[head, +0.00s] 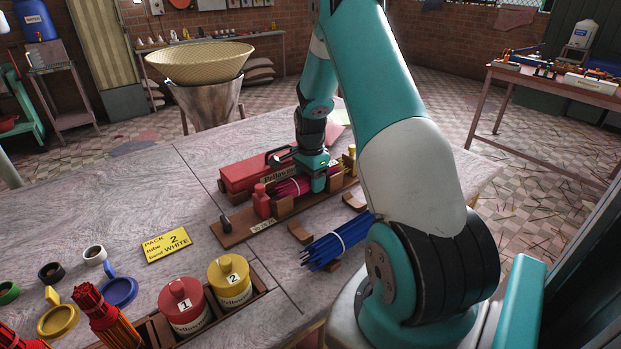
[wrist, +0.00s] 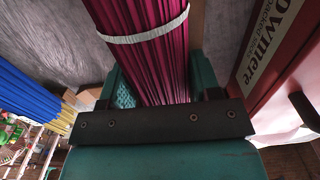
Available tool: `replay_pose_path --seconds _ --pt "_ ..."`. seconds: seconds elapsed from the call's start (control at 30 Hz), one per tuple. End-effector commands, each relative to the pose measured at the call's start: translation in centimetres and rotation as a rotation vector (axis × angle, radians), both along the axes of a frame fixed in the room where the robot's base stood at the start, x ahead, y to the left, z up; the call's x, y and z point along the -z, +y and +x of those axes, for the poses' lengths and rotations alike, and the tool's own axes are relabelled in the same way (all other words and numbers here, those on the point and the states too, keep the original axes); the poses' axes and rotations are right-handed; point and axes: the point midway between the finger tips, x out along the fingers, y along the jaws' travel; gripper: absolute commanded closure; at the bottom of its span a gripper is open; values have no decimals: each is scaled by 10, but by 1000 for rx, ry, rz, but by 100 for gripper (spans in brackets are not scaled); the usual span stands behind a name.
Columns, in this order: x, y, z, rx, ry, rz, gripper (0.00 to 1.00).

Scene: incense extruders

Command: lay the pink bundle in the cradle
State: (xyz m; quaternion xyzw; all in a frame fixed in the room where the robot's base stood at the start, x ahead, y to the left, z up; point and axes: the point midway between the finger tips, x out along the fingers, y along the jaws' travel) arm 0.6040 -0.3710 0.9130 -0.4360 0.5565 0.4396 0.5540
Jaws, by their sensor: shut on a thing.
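The pink bundle (head: 292,187) of sticks lies level along the long wooden board, in front of the red box. My gripper (head: 319,180) is around its right part, shut on it. In the wrist view the pink bundle (wrist: 150,60) runs between my gripper's fingers (wrist: 165,95), with a white band around it. Wooden cradle blocks (head: 283,206) show on the board just under and beside the bundle. I cannot tell whether the bundle rests in them or hangs just above. My gripper hides part of the bundle and the right end of the cradle.
A blue bundle (head: 338,242) lies on separate wooden blocks (head: 300,233) nearer the front. A yellow card (head: 166,245) and numbered jars (head: 184,305) are to the left.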

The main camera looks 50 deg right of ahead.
Motion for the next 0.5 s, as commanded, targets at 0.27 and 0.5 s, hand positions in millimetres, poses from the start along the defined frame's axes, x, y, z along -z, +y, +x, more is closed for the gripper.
replay_pose_path --seconds 0.27,0.5 --pt "0 0 0 0 -1 0 38" --pt "0 0 0 0 -1 0 13"
